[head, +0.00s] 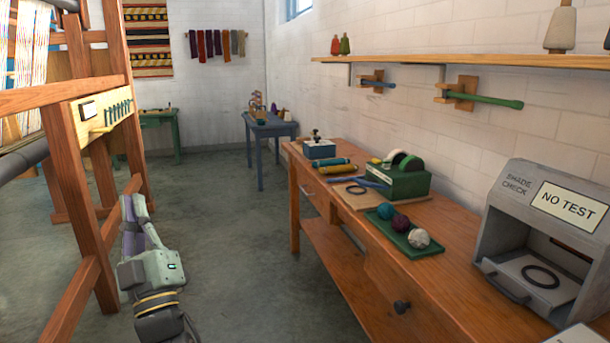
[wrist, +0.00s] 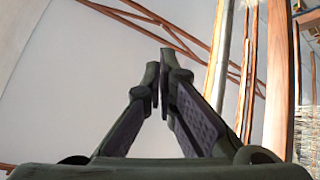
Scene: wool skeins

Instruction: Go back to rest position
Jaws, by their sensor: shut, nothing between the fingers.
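My gripper (head: 133,210) shows at the lower left of the head view, raised over the open floor beside the wooden loom frame (head: 88,172). Its fingers point upward, away from the workbench. In the wrist view my gripper (wrist: 160,88) has its two dark fingers brought together at the tips, with nothing held between them. Behind them are a pale surface and several wooden bars.
A wooden workbench (head: 372,244) runs along the right, bearing a green tray (head: 396,238) with yarn balls, a green tape dispenser (head: 398,182) and a grey shade-check box (head: 497,213). A blue table (head: 268,127) stands farther back. The floor (head: 225,225) between loom and bench is clear.

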